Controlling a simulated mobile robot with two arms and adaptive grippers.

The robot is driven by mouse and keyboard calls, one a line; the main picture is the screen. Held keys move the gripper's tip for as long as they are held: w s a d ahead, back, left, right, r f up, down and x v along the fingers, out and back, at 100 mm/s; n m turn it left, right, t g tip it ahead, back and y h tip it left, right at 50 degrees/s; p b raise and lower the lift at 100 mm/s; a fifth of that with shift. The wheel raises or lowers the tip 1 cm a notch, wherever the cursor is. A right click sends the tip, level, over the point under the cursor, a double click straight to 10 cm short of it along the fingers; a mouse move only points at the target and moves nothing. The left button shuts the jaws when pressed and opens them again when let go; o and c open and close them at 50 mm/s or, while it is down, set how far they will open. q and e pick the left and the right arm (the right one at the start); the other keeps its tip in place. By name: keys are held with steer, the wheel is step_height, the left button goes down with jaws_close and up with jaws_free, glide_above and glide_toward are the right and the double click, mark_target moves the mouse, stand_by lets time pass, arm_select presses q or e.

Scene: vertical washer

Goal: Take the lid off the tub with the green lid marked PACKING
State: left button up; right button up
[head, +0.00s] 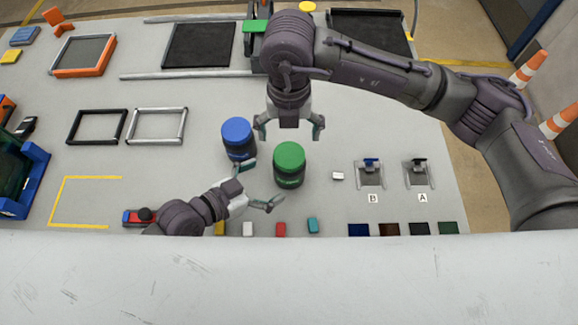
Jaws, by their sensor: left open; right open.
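The tub (289,181) with the green lid (290,154) stands upright on the grey table, its lid on. Small marking shows on its dark side but is too small to read. My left gripper (262,186) is open, low and to the left of this tub, with its fingers pointing toward it. My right gripper (290,133) is open and points down, above and just behind the green lid. Neither gripper visibly holds anything.
A similar tub with a blue lid (236,130) stands close to the left. Small coloured blocks (280,229) lie along the front. Stands marked B (370,174) and A (418,174) are to the right. Two empty frames (156,125) lie to the left.

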mark_target(276, 173)
arm_select(q)
steer(key=x, duration=0.6)
steer(key=shift+w+f, duration=0.15)
steer(key=shift+w, duration=0.15)
arm_select(e)
steer(key=shift+w+f, duration=0.1)
steer(key=shift+w, duration=0.25)
arm_select(q)
steer(key=shift+w+d+f, duration=0.2)
steer(key=shift+w+d, duration=0.05)
steer(key=shift+d, duration=0.25)
arm_select(e)
steer(key=shift+s, duration=0.15)
arm_select(q)
steer(key=shift+w+f, duration=0.15)
steer(key=shift+w, duration=0.05)
